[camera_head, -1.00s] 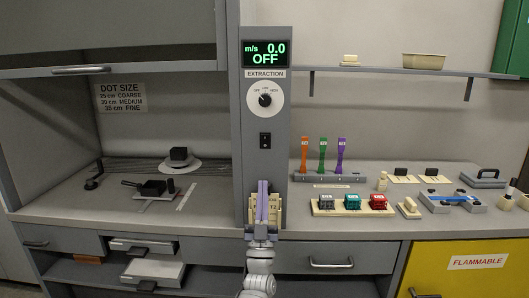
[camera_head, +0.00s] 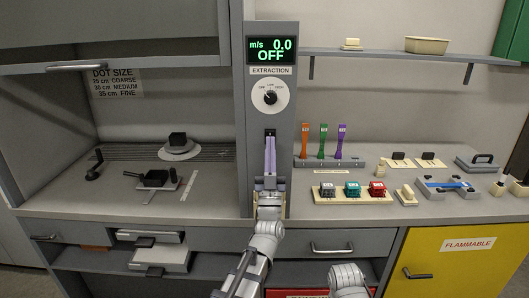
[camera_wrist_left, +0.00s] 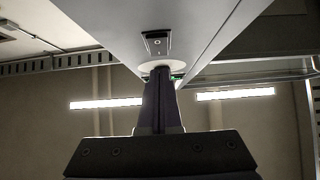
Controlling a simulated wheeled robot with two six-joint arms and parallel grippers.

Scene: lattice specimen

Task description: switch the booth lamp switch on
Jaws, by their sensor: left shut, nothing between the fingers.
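The black rocker switch (camera_head: 270,132) sits on the grey column below the extraction dial. In the head view its lower part is hidden by my left gripper (camera_head: 270,143). The switch shows whole in the left wrist view (camera_wrist_left: 157,42), past the tips of my left gripper (camera_wrist_left: 159,70). The left gripper is shut and empty, its fingers pointing up along the column front just below the switch. I cannot tell whether the fingertips touch the switch. My right gripper is out of view; only part of my right arm shows at the bottom.
The extraction dial (camera_head: 269,97) and a display (camera_head: 270,50) reading 0.0 OFF are above the switch. Right of the column stand a rack (camera_head: 330,162) of coloured tools and a tray (camera_head: 352,199) of small blocks. A shelf (camera_head: 400,55) juts out above.

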